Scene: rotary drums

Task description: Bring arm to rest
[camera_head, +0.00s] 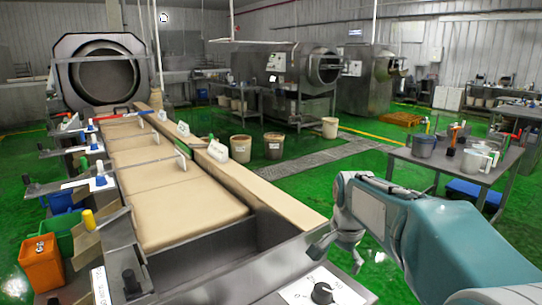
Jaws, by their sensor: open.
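My arm, teal and white, reaches in from the lower right of the head view. My gripper (337,250) hangs at its end, with its fingers pointing down and spread open. It shows nothing between the fingers. It is right of the near end of the long metal trough line and above the dark control knob (322,293) on a white plate. I cannot tell how far above the metal surface the fingertips are.
The trough line with tan beds (188,212) fills the left. A metal table (455,165) with cups and jugs stands right, behind my arm. An orange bin (41,264) is lower left. Several buckets (240,148) and rotary drums (97,78) stand farther back. Green floor (300,190) is open between.

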